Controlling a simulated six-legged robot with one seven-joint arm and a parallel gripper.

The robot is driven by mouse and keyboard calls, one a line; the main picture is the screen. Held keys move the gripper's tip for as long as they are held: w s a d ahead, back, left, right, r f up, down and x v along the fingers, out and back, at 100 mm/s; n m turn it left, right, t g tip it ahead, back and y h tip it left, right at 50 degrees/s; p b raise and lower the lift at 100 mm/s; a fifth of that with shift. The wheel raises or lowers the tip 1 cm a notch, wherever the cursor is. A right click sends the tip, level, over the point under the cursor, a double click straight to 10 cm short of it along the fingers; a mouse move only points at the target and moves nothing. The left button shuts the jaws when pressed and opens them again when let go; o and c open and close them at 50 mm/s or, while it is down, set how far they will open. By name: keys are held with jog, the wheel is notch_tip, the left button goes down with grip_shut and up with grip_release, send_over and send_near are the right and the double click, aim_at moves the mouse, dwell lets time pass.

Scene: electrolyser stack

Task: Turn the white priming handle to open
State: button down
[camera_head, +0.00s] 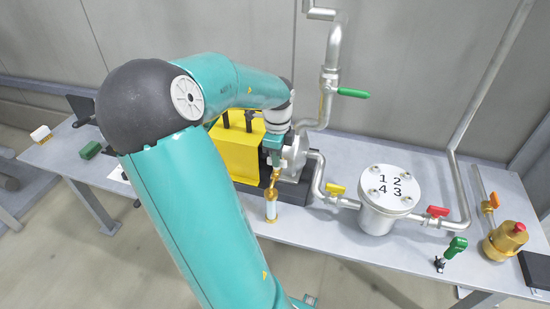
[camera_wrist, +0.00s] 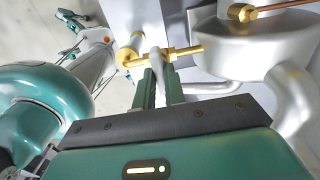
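The white priming handle (camera_wrist: 158,63) shows in the wrist view as a slim pale lever at a brass valve fitting (camera_wrist: 181,52). My gripper (camera_wrist: 159,80) has its two green fingers on either side of the handle, and the handle fills the narrow gap between them. In the head view my gripper (camera_head: 275,150) points down beside the grey pump (camera_head: 297,157), just above the brass fitting (camera_head: 272,188). The handle is hidden there by my gripper and arm. A white cylinder with a brass end (camera_head: 271,210) hangs below the fitting.
A yellow box (camera_head: 238,150) stands behind my gripper. Right of it are a yellow valve handle (camera_head: 337,188), a numbered canister (camera_head: 388,200) and a red valve handle (camera_head: 437,211). A green-handled valve (camera_head: 352,93) is on the upper pipe. The bench front is partly clear.

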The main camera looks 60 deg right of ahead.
jog(key=n, duration=0.4)
jog(key=shift+n, duration=0.3)
jog(key=n, duration=0.4)
jog(key=shift+n, duration=0.3)
jog(key=n, duration=0.4)
jog(key=shift+n, duration=0.3)
